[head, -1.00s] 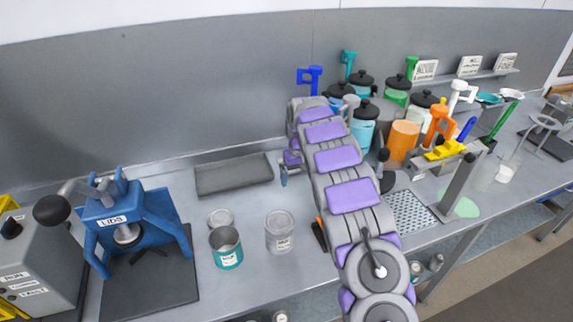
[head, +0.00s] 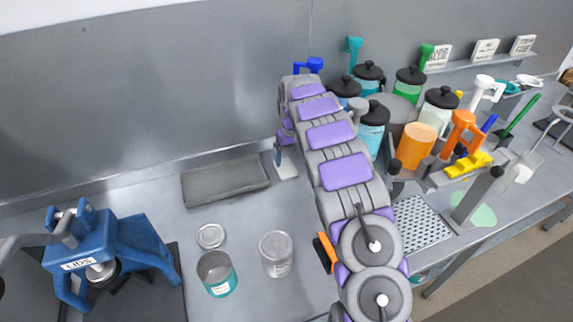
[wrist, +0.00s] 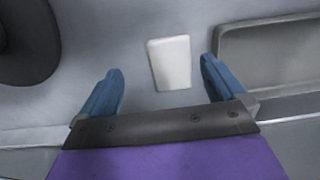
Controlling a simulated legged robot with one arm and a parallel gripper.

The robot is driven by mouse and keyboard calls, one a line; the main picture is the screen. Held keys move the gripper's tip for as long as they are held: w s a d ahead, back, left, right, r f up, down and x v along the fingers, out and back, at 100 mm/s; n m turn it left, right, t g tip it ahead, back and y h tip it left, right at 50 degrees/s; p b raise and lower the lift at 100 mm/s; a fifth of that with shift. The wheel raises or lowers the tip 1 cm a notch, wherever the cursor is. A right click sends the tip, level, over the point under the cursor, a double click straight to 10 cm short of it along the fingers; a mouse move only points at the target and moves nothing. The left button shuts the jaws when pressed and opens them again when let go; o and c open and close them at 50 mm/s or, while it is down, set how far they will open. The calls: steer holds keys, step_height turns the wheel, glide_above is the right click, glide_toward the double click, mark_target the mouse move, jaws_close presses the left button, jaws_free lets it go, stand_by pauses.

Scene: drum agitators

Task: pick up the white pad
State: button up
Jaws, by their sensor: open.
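The white pad (wrist: 169,63) lies flat on the grey surface in the wrist view. It shows between and a little beyond the two blue fingertips of my gripper (wrist: 160,76). The fingers are open, and nothing is between them that they touch. In the head view the pad (head: 286,168) is a small pale patch just right of the grey tray, partly hidden by my arm. My gripper (head: 278,156) points down at its far left edge, and its height above the pad is hard to tell.
A grey tray (head: 188,190) lies left of the pad, close by; its rim (wrist: 222,50) shows in the wrist view. A teal-labelled can (head: 217,275), a grey can (head: 276,254) and a blue press (head: 100,250) stand nearer. Lidded jars (head: 372,125) crowd the right.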

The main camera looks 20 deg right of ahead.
mark_target(289, 173)
steer(key=shift+w+a+f+b, duration=0.15)
steer(key=shift+a+f, duration=0.25)
steer(key=shift+f, duration=0.2)
steer(key=shift+s+a+f+b, duration=0.15)
steer(key=shift+a+f, duration=0.25)
steer(key=shift+f, duration=0.2)
steer(key=shift+w+a+f, duration=0.1)
steer(key=shift+f, duration=0.3)
steer(key=f, duration=0.2)
steer(key=d+f+b, duration=0.1)
steer(key=f, duration=0.1)
steer(key=shift+w+d+b, duration=0.1)
steer(key=shift+w+b, duration=0.05)
steer(key=shift+b, duration=0.15)
steer(key=shift+a, duration=0.35)
steer(key=shift+c, duration=0.6)
steer(key=shift+a+r, duration=0.1)
steer(key=shift+a, duration=0.1)
steer(key=c, duration=0.3)
steer(key=shift+d, duration=0.4)
steer(key=c, duration=0.6)
